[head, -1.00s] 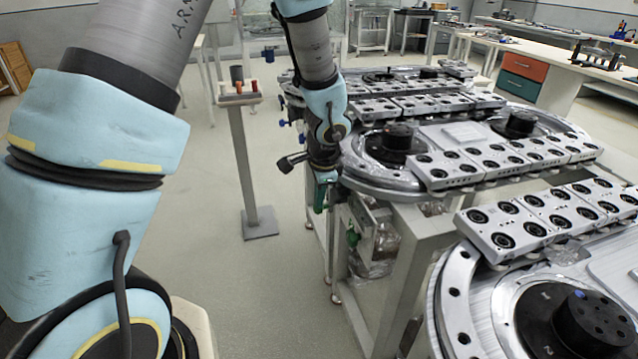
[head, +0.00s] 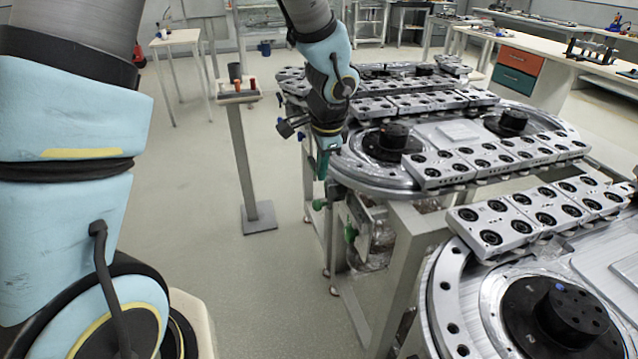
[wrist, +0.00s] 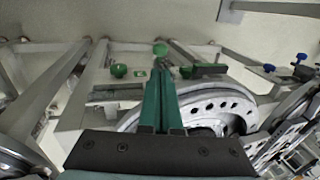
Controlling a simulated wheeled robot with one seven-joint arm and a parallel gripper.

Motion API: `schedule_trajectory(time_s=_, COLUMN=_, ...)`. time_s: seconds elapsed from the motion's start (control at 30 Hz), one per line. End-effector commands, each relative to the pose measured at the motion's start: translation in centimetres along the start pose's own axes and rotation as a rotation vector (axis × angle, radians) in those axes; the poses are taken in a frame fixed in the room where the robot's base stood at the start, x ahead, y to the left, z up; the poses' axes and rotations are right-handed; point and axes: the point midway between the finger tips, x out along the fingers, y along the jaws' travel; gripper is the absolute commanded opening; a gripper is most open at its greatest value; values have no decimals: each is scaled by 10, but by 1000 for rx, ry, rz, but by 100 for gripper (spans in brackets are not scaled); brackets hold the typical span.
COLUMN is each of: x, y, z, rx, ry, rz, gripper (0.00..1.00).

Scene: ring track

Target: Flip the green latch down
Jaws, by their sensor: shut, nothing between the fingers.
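My gripper (head: 322,166) has green fingers, shut and empty, pointing down beside the near left edge of the middle ring track. In the wrist view the closed fingertips (wrist: 160,66) point at a round green knob (wrist: 160,48), which shows just past them. I cannot tell whether they touch. A second green knob (wrist: 119,70) sits left of the fingers on the pale frame. In the head view a green knob (head: 319,204) sticks out from the frame below my gripper. Another green part (head: 350,232) shows lower on the frame. Which green part is the latch is unclear.
The ring track (head: 365,170) lies right of my gripper, with black-holed carriages on it. A black lever (wrist: 208,71) and blue knobs (wrist: 300,58) show along the frame at right. A grey pedestal (head: 245,160) stands to the left. Floor between is clear.

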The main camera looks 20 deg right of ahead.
Motion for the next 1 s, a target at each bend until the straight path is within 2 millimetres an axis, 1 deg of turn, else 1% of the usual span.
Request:
schedule_trajectory(time_s=0.03, x=-10, y=-1, z=0, rx=-2, ry=3, rz=-4, gripper=0)
schedule_trajectory(time_s=0.1, x=-21, y=-1, z=0, rx=0, ry=2, rz=-3, gripper=0)
schedule_trajectory(time_s=0.2, x=-32, y=-1, z=0, rx=-1, ry=1, rz=-3, gripper=0)
schedule_trajectory(time_s=0.3, x=-38, y=-1, z=0, rx=-1, ry=0, rz=-1, gripper=0)
schedule_trajectory(time_s=0.43, x=-41, y=0, z=0, rx=0, ry=-1, rz=0, gripper=0)
schedule_trajectory(time_s=0.83, x=-41, y=-1, z=0, rx=0, ry=0, rz=-1, gripper=0)
schedule_trajectory(time_s=0.87, x=-41, y=-1, z=1, rx=-4, ry=-1, rz=0, gripper=0)
schedule_trajectory(time_s=0.93, x=-41, y=-4, z=10, rx=-37, ry=-6, rz=3, gripper=0)
schedule_trajectory(time_s=0.97, x=-41, y=-6, z=18, rx=-66, ry=-9, rz=6, gripper=0)
schedule_trajectory(time_s=1.0, x=-42, y=-10, z=32, rx=-121, ry=-16, rz=12, gripper=0)
